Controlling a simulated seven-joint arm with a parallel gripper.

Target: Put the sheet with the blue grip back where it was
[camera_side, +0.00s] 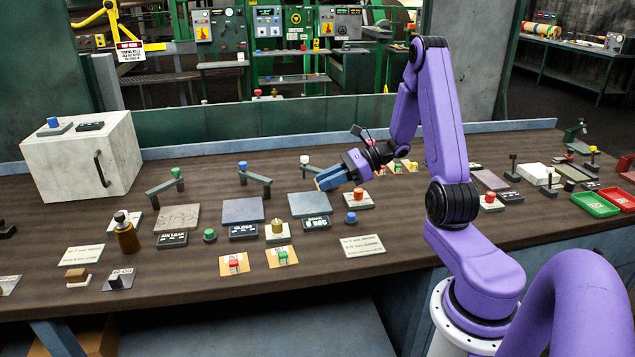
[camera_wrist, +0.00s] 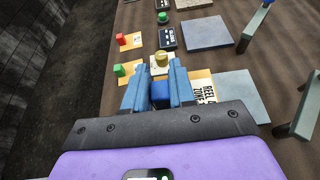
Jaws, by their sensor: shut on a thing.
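The sheet with the blue grip shows in the wrist view as an orange and white printed card (camera_wrist: 203,90). Its blue block grip (camera_wrist: 159,92) sits between the two blue fingers of my gripper (camera_wrist: 158,85), which is shut on it. In the side view my gripper (camera_side: 325,181) is above the grey plate (camera_side: 309,205) on the bench. The sheet and its grip cannot be made out clearly there. Two similar orange sheets lie on the bench, one with a red grip (camera_side: 234,264) and one with a green grip (camera_side: 282,257).
A yellow knob (camera_side: 278,229) and a dark display box (camera_side: 317,223) stand near the grey plate. A red knob (camera_side: 358,194) and a blue button (camera_side: 351,217) are to its right. A white-topped lever (camera_side: 305,161) stands behind. Bare wood (camera_side: 315,271) lies toward the front edge.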

